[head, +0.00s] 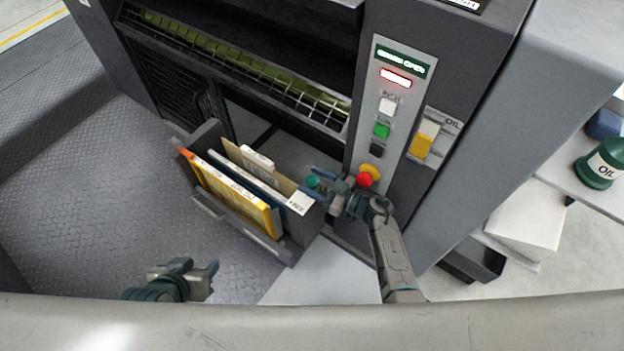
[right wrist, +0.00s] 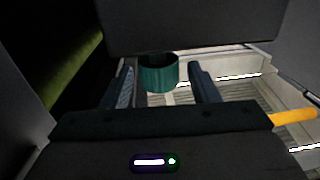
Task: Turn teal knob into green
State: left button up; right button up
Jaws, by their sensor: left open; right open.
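The teal knob (head: 313,182) is small and partly covered by my right gripper in the head view. In the right wrist view the knob (right wrist: 158,74) is a ribbed teal cylinder with a dark top. My right gripper (head: 322,184) is open, and its fingers (right wrist: 162,82) stand apart on either side of the knob, with gaps visible in the wrist view. I cannot make out a green zone or pointer by the knob. My left gripper (head: 207,280) is open and empty, low over the floor at the lower left.
An open drawer (head: 290,250) with upright folders (head: 233,190) lies left of the knob. The control panel (head: 405,75) has a green button (head: 381,130), a red stop button (head: 364,180) and a yellow oil gauge (head: 423,142). An oil can (head: 602,163) stands right.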

jog(key=p+v, duration=0.1)
jog(key=v, duration=0.9)
jog(key=shift+o, duration=0.3)
